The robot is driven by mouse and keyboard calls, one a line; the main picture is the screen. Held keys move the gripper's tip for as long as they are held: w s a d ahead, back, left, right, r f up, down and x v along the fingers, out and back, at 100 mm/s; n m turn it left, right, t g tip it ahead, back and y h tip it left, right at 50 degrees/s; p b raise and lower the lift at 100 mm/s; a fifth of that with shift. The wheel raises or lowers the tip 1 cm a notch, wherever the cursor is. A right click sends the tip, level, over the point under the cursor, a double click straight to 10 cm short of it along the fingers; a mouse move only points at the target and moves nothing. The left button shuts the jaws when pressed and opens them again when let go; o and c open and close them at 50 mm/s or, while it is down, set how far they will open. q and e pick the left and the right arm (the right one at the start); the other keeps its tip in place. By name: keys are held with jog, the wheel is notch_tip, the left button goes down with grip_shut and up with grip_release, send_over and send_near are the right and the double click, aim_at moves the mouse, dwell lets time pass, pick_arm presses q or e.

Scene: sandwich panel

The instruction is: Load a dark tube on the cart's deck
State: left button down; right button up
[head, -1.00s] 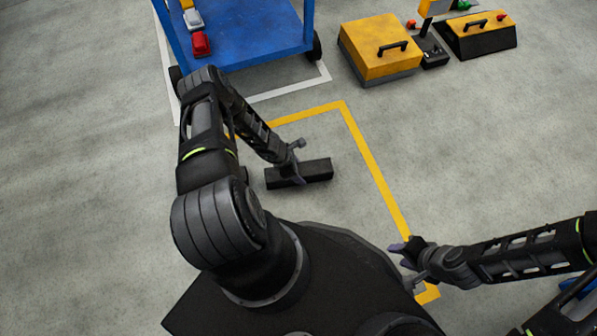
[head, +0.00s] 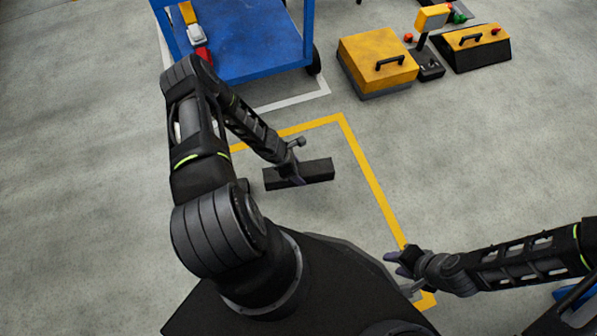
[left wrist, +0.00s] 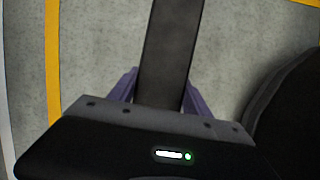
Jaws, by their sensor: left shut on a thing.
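The dark tube (head: 318,170) is a long black square-sided bar, lying crosswise in the head view inside the yellow floor outline. My left gripper (head: 291,173) is shut on it near its middle. In the left wrist view the tube (left wrist: 167,55) runs up between the two purple fingers. I cannot tell how high it is above the floor. The cart's blue deck (head: 255,50) is at the top left, beyond my left arm. My right gripper (head: 402,272) is empty at the lower right, its fingers spread apart.
Red, white and yellow items, such as the white one (head: 195,35), sit on the deck's left side. A yellow box with a handle (head: 375,60) and a black-and-yellow case (head: 475,48) stand to the right of the cart. Grey floor between is clear.

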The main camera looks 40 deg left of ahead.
pick_arm(q)
jog(key=shift+r, duration=0.1)
jog(key=w+d+r+m+p, duration=0.1)
jog(key=w+d+r+p, duration=0.1)
jog(key=r+p, duration=1)
jog(key=w+d+r+m+g+p, duration=0.1)
jog(key=w+r+p, duration=0.3)
jog(key=r+p, duration=0.9)
jog(key=w+d+r+m+h+p, duration=0.1)
jog(key=r+p, duration=1.1)
jog(key=r, duration=2.5)
jog(key=w+d+m, duration=0.1)
jog(key=w+d, duration=0.1)
jog(key=shift+w+d+r+p, duration=0.15)
jog(key=shift+w+d+p, duration=0.1)
jog(key=shift+w+p, duration=0.15)
jog(key=shift+d, duration=0.1)
